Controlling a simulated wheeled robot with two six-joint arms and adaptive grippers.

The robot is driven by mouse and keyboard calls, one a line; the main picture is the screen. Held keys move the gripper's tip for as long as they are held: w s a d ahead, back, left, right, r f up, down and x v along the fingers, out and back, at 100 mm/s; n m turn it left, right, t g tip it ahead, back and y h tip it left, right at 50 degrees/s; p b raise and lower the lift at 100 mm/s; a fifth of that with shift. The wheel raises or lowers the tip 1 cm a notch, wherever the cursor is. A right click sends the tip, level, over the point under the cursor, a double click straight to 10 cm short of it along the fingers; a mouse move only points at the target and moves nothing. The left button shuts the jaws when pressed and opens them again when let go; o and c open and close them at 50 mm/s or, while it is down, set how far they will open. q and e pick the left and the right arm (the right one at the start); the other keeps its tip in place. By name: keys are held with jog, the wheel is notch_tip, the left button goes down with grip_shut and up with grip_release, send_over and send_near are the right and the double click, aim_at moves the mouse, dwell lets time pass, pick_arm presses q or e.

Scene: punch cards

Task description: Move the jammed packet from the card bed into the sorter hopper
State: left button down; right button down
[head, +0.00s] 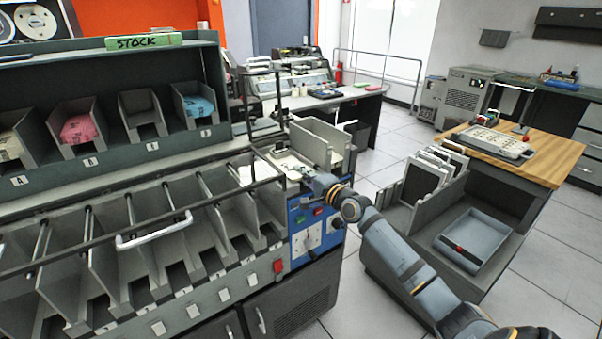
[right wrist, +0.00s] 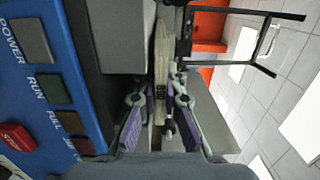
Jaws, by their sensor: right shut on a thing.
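My right gripper (head: 307,176) is at the right end of the grey sorter, by a cream card bed area (head: 291,163) and an upright grey hopper (head: 318,135). In the right wrist view the right gripper (right wrist: 160,88) is shut on a thin cream packet (right wrist: 162,45), seen edge-on between its two fingers. The packet's far end runs close beside a grey wall. I cannot tell whether it still touches the bed. In the head view the gripper and hopper hide most of the packet. My left gripper is not in view.
A blue control panel (head: 314,227) is just below the gripper and also shows in the right wrist view (right wrist: 38,85). A grey cart with a tray (head: 474,240) stands right.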

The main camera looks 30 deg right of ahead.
jog(key=shift+s+p, duration=0.25)
jog(key=shift+p, duration=0.1)
jog(key=s+d+p, duration=0.2)
jog(key=s+p, duration=1.6)
jog(key=s, duration=0.9)
jog(key=shift+d, duration=0.1)
jog(key=shift+r+p, duration=0.1)
jog(key=shift+p, duration=0.2)
